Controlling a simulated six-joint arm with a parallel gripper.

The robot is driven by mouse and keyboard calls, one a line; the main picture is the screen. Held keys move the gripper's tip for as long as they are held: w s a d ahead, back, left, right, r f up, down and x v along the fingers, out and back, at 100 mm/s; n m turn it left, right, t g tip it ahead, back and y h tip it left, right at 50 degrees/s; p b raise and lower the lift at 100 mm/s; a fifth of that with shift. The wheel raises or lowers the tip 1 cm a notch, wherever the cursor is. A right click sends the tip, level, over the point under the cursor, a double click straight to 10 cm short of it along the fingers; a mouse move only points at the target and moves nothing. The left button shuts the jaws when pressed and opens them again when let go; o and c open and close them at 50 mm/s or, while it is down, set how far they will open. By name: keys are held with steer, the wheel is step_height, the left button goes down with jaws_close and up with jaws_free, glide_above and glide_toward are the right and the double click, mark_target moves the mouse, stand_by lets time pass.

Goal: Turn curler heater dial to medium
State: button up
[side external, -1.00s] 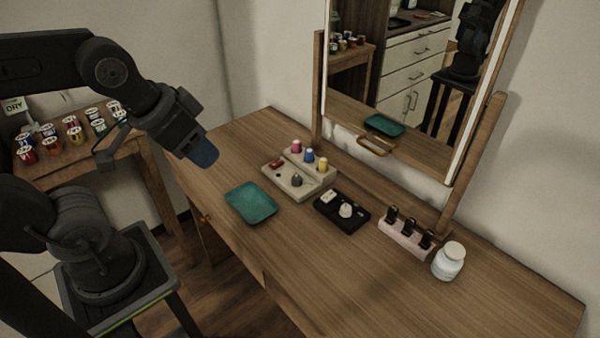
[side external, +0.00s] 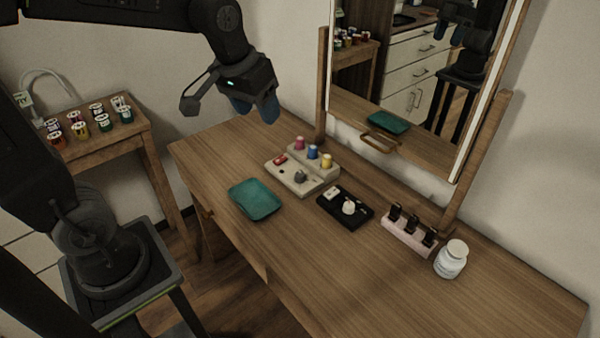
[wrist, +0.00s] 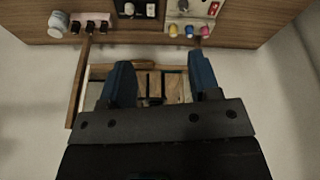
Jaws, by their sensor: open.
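A beige unit (side external: 318,186) with pink, blue and yellow pegs along its back sits on the wooden table. On its top are a grey dial (side external: 300,177) and a red switch (side external: 280,160). It looks like the curler heater; the dial's setting is too small to read. The unit also shows at the top of the wrist view (wrist: 196,14). My gripper (side external: 257,108) hangs above the table's far left part, up and left of the unit, touching nothing. Its blue fingers (wrist: 160,78) are apart and empty in the wrist view.
The mirror (side external: 420,100) stands behind. The table front is clear.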

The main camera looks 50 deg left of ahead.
steer(key=w+a+f+n+g, duration=0.1)
steer(key=w+a+f, duration=0.15)
steer(key=w, duration=0.25)
steer(key=w+a+f+n+g, duration=0.1)
steer(key=w+f, duration=0.2)
steer(key=w, duration=0.2)
steer(key=n+g, duration=0.2)
steer(key=n, duration=0.1)
glide_toward(300, 174)
step_height(300, 174, down, 9)
steer(key=shift+s+a+f, duration=0.15)
steer(key=c, duration=0.9)
steer(key=shift+c, duration=0.2)
